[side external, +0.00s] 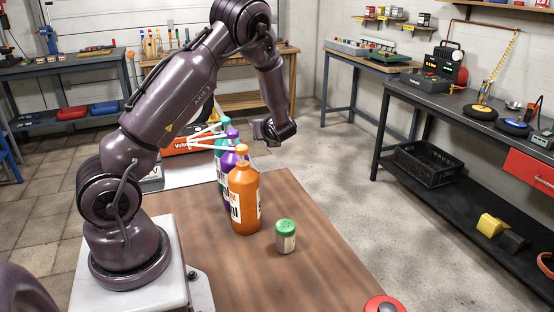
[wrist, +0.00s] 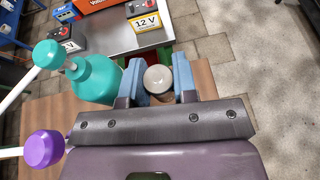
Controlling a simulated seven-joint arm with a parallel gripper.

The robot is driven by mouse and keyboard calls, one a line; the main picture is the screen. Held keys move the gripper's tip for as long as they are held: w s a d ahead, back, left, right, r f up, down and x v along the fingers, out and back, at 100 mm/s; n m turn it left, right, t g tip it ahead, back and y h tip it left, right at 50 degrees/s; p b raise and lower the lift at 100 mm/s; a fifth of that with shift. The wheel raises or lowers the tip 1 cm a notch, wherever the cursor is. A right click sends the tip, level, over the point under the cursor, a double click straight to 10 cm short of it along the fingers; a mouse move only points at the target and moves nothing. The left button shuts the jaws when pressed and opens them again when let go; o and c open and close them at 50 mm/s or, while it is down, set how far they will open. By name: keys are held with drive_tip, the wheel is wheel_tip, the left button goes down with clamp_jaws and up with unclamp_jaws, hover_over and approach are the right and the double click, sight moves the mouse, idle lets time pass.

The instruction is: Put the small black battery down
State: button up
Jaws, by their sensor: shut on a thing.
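My gripper (wrist: 159,82) has its blue fingers closed around a round thing with a pale grey top (wrist: 158,77). It does not look like a black battery, and its lower part is hidden. Two dark batteries rest on a bright metal plate (wrist: 108,36): one (wrist: 143,10) with a yellow-edged 12 V label at the top, one (wrist: 57,34) at the upper left. In the side external view my gripper (side external: 264,130) is above and behind the bottles; its fingertips are not clear. A white battery label (side external: 153,173) shows beside my arm there.
An orange bottle (side external: 243,205), a purple one (side external: 229,160) and a teal one (wrist: 95,80) with long white spouts stand close to my gripper. A green-lidded jar (side external: 286,236) is on the wooden table (side external: 320,270). An orange box (side external: 190,143) is behind the plate.

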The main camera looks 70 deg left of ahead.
drive_tip(key=shift+r, duration=0.3)
drive_tip(key=shift+w+d, duration=0.2)
drive_tip(key=shift+d, duration=0.1)
drive_tip(key=w+d+f+m+t, duration=0.25)
drive_tip(key=w+d, duration=0.25)
drive_tip(key=d, duration=0.3)
drive_tip(key=m+t+h, duration=0.7)
drive_tip(key=m+t, duration=0.1)
hover_over(331, 276)
wheel_tip(331, 276, down, 8)
drive_tip(key=shift+g+y, duration=0.25)
drive_tip(key=shift+y, duration=0.05)
drive_tip(key=shift+f, duration=3.6)
